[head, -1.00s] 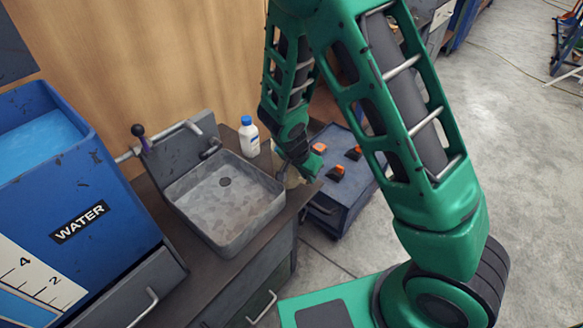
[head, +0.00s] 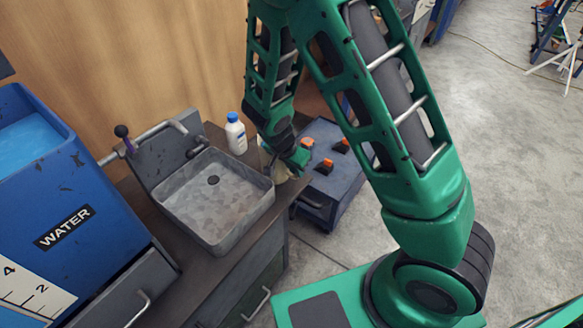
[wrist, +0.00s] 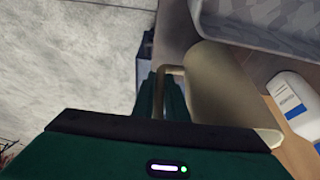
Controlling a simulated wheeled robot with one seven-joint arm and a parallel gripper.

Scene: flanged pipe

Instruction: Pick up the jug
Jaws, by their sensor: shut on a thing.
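The jug (wrist: 232,95) is a beige vessel with a squared handle (wrist: 166,92), seen large in the wrist view. In the head view my gripper (head: 297,160) is at the right end of the counter, just right of the sink. There the jug (head: 281,172) is a small pale patch, mostly hidden by my gripper and arm. I cannot tell whether its base touches the counter.
A grey sink (head: 215,238) with a tap stands left of the jug. A white bottle with a blue cap (head: 236,135) is close behind it. A blue cart (head: 332,195) with orange-topped items stands to the right. A blue water tank (head: 70,190) is far left. Open floor lies right.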

